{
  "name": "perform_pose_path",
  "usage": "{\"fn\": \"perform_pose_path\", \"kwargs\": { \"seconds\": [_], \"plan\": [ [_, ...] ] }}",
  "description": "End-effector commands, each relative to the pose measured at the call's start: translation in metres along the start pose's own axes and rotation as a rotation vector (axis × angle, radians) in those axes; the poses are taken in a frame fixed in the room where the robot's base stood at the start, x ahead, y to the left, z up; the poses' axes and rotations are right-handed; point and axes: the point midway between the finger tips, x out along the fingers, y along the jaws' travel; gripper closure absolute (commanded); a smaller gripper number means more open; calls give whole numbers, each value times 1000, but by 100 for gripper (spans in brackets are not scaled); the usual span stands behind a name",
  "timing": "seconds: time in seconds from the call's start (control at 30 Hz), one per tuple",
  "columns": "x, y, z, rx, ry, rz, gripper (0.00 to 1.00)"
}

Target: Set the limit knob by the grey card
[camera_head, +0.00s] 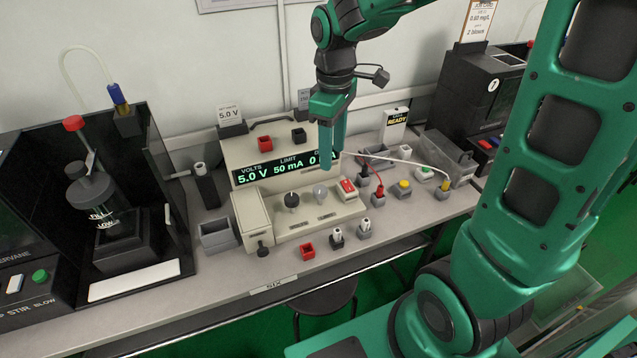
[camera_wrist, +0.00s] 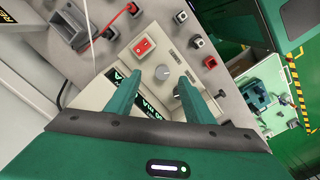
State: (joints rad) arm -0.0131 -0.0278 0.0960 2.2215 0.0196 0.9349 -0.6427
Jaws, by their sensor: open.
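The power supply (camera_head: 268,148) shows 5.0 V and 50 mA; its last reading is partly hidden by my gripper. The limit knob (camera_head: 320,193), pale grey, stands on the sloped panel right of a black knob (camera_head: 291,200). My gripper (camera_head: 327,167) is open and empty, pointing down above the panel. In the wrist view the pale knob (camera_wrist: 162,73) appears between the fingertips (camera_wrist: 160,78), seemingly below them; contact is not visible. A small grey card (camera_head: 304,98) stands behind the supply, its text too small to read. A white card (camera_head: 229,114) beside it reads 5.0 V.
A red rocker switch (camera_head: 347,187) sits close right of the limit knob. Leads (camera_head: 405,161) and several terminal blocks lie further right. A red socket (camera_head: 307,250) and a grey open box (camera_head: 217,236) are in front and left. A READY sign (camera_head: 395,121) stands behind.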

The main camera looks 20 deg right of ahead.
Motion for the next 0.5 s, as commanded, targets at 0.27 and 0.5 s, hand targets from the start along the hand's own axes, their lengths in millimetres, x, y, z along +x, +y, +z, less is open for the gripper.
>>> {"fn": "perform_pose_path", "kwargs": {
  "seconds": [0.27, 0.5],
  "plan": [
    [15, -9, -28, -120, 7, -12, 52],
    [54, -10, -26, -116, 4, -14, 52]
  ]
}}
